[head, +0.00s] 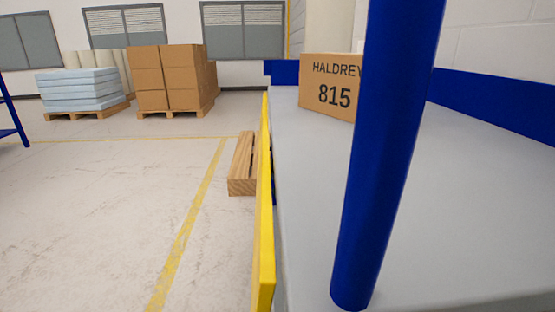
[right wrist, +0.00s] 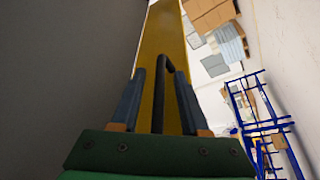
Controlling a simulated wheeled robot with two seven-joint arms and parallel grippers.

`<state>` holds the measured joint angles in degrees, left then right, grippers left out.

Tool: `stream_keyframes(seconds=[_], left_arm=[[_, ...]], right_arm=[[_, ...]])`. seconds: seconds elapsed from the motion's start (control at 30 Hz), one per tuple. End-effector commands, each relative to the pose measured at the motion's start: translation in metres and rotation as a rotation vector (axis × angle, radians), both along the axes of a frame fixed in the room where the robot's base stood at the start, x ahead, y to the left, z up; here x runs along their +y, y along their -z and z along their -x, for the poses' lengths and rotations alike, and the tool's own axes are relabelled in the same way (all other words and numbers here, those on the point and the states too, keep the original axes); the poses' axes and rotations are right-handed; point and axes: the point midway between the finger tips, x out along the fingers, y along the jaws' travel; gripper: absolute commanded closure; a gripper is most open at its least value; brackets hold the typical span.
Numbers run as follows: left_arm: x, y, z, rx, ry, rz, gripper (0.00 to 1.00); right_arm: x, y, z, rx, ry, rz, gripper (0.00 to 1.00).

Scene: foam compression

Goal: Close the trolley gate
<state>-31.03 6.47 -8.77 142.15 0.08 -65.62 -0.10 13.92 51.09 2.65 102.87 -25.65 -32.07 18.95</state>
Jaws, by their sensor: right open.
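The trolley has a grey deck (head: 310,180) and a blue post (head: 385,150) that stands close in front of the head camera. The yellow gate (head: 266,240) shows almost edge-on along the left side of the deck. It also shows in the right wrist view as a long yellow panel (right wrist: 165,35). A dark bent handle (right wrist: 160,95) is at the gate. My right gripper (right wrist: 163,78) is open, with a finger on each side of the handle. Whether a finger touches it I cannot tell. My left gripper is in neither view.
A cardboard box (head: 328,102) marked HALDREY 815 stands on the deck behind the post. A wooden block (head: 241,175) lies on the floor beside the gate. Stacked cartons (head: 170,80) and pale slabs (head: 78,90) stand further back.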

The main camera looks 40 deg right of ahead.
Motion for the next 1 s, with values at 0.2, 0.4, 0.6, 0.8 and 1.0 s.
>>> stream_keyframes(seconds=[0.2,0.4,0.6,0.8,1.0], left_arm=[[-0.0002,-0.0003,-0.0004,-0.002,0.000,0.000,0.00],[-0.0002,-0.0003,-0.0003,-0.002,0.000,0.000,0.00],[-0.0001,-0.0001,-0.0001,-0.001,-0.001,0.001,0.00],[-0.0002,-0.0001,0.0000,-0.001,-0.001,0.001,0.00],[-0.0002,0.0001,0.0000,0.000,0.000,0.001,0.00]], right_arm=[[-0.0003,-0.0003,-0.0008,0.000,0.000,0.000,0.55],[-0.0003,-0.0002,-0.0007,0.000,0.000,0.000,1.00],[-0.0002,-0.0001,-0.0007,0.000,0.000,0.000,1.00],[-0.0002,-0.0001,-0.0007,0.000,0.000,0.000,1.00],[-0.0003,0.0000,-0.0006,0.000,0.000,0.000,1.00]])
